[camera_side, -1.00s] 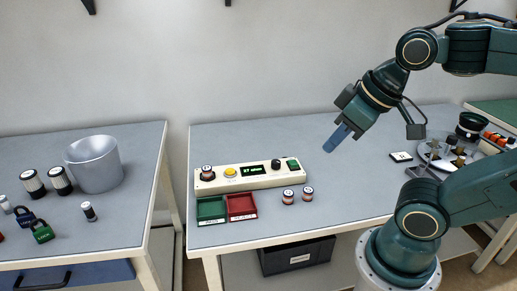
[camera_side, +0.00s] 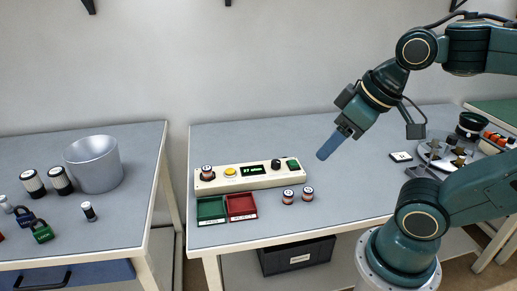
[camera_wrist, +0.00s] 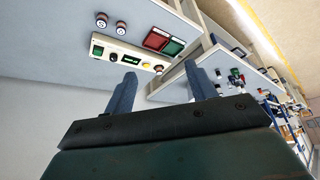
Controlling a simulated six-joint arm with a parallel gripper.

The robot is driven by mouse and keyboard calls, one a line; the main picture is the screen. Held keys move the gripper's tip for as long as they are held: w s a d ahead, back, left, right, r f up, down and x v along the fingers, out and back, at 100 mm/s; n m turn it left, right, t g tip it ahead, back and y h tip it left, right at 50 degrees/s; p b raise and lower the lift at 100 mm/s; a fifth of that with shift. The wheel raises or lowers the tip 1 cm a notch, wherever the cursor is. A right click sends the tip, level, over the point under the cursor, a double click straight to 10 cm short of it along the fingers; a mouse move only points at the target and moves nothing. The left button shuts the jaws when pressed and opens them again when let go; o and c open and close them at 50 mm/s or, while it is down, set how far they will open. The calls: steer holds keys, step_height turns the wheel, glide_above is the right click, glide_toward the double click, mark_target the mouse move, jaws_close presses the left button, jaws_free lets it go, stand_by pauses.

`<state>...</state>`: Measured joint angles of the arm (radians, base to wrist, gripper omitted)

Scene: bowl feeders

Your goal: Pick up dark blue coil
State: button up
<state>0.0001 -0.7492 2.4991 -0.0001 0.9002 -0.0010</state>
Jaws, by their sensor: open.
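Two small coils stand side by side on the middle table, in front of the control box: a left one (camera_side: 288,197) and a right one (camera_side: 307,194). They have dark tops and pale, reddish sides; I cannot tell which, if either, is dark blue. They also show at the upper left of the wrist view, as a left one (camera_wrist: 101,20) and a right one (camera_wrist: 121,27). My gripper (camera_side: 325,151) is in the air above and behind the coils, pointing down and left. In the wrist view my gripper (camera_wrist: 160,72) has its fingers wide apart with nothing between them.
A cream control box (camera_side: 250,176) with knobs and a display stands behind a green tray (camera_side: 211,208) and a red tray (camera_side: 242,206). A left table holds a grey bucket (camera_side: 93,165), dark-and-white cylinders and padlocks. A round plate with parts (camera_side: 445,150) is at the right.

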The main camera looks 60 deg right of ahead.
steer(key=w+r+n+g+y, duration=0.1)
steer(key=w+r+n+g, duration=0.25)
steer(key=w+n, duration=1.2)
steer(key=w+d+f, duration=0.2)
steer(key=w+f, duration=0.3)
steer(key=w, duration=0.3)
steer(key=w+d+f+n+g, duration=0.1)
steer(key=w+d+f, duration=0.2)
steer(key=w+f, duration=0.2)
steer(key=w+d+f+n+g, duration=0.1)
steer(key=w+d+f, duration=0.2)
steer(key=w, duration=0.9)
step_height(320, 180, down, 3)
steer(key=shift+f+y, duration=0.1)
steer(key=shift+y, duration=0.3)
steer(key=shift+n, duration=0.25)
glide_above(207, 168)
steer(key=d, duration=0.1)
steer(key=shift+d+f, duration=0.1)
steer(key=shift+f, duration=4.05)
steer(key=shift+w+a+f, duration=0.1)
steer(key=shift+a+f, duration=0.15)
steer(key=shift+f, duration=1.05)
steer(key=shift+a+f, duration=0.2)
steer(key=shift+f, duration=1.05)
